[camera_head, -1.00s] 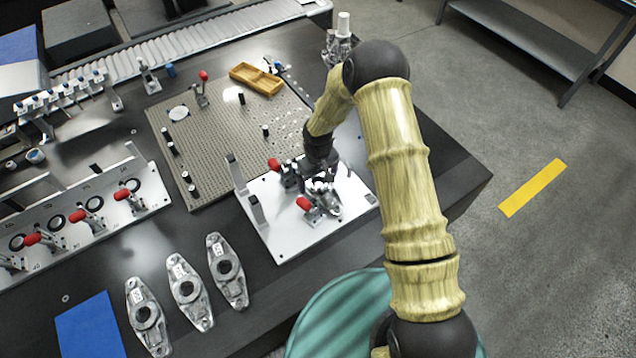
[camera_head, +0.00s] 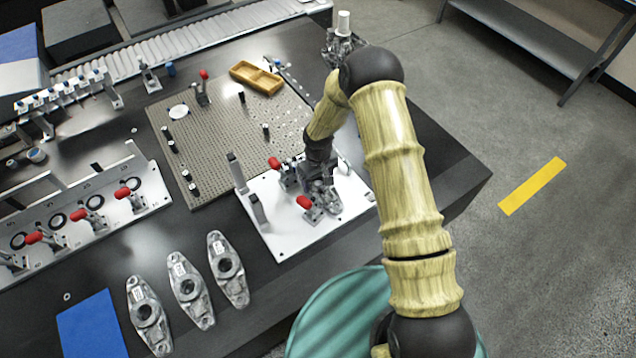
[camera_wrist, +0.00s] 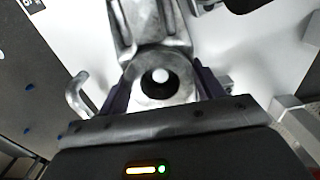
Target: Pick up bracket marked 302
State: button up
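A grey cast bracket (camera_head: 333,203) lies on the white fixture plate (camera_head: 290,241), between red-handled toggle clamps. Its marking cannot be read. In the wrist view, its ring-shaped end with a round bore (camera_wrist: 160,70) sits between the two dark fingers of my gripper (camera_wrist: 163,80). The fingers are spread, one on each side of the ring; contact is not clear. In the head view my gripper (camera_head: 319,172) is low over this bracket and partly hides it. Three similar brackets lie in a row at front left: left (camera_head: 148,313), middle (camera_head: 189,288) and right (camera_head: 228,268). Their small labels are unreadable.
Two upright posts (camera_head: 258,209) stand at the plate's left side. Red-handled clamps (camera_head: 306,203) stand close around my gripper. A perforated plate (camera_head: 215,130) with pegs and a yellow tray (camera_head: 257,78) lies behind. A clamp rail (camera_head: 85,215) and blue mat (camera_head: 91,327) are at left.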

jog(key=shift+c, duration=1.2)
jog(key=shift+w, duration=0.1)
jog(key=shift+r, duration=0.1)
jog(key=shift+r, duration=0.5)
notch_tip(320, 180, up, 17)
jog(key=b, duration=0.2)
